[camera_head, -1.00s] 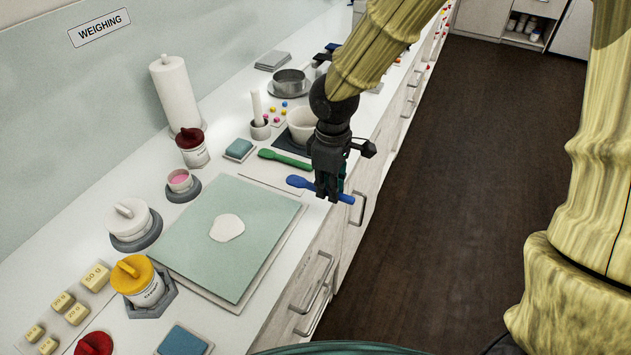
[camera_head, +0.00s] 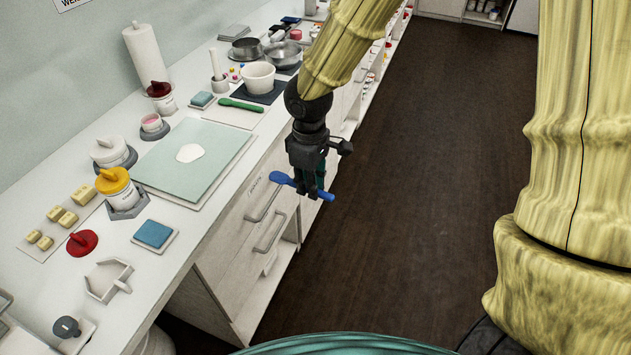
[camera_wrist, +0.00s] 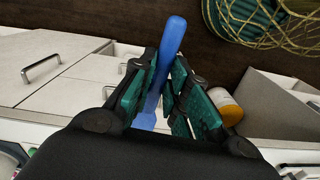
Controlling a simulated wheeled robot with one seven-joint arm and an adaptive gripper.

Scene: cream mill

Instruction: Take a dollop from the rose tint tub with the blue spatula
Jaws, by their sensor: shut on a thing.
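My gripper (camera_head: 310,180) is shut on the blue spatula (camera_head: 284,179). It holds the spatula roughly level, out over the floor in front of the drawers, apart from the counter. In the wrist view the spatula (camera_wrist: 173,42) runs between the teal-padded fingers (camera_wrist: 166,85). The small open tub with pink contents, the rose tint tub (camera_head: 151,123), stands on a dark grey base on the counter, to the left of my gripper and near the wall. Its lid is off.
A pale green mat (camera_head: 190,175) with a white patch (camera_head: 190,152) lies between my gripper and the tub. A yellow-lidded jar (camera_head: 117,188), a white-lidded pot (camera_head: 108,152) and a red-lidded jar (camera_head: 161,98) stand around. A green spatula (camera_head: 240,105) lies behind. The floor is clear.

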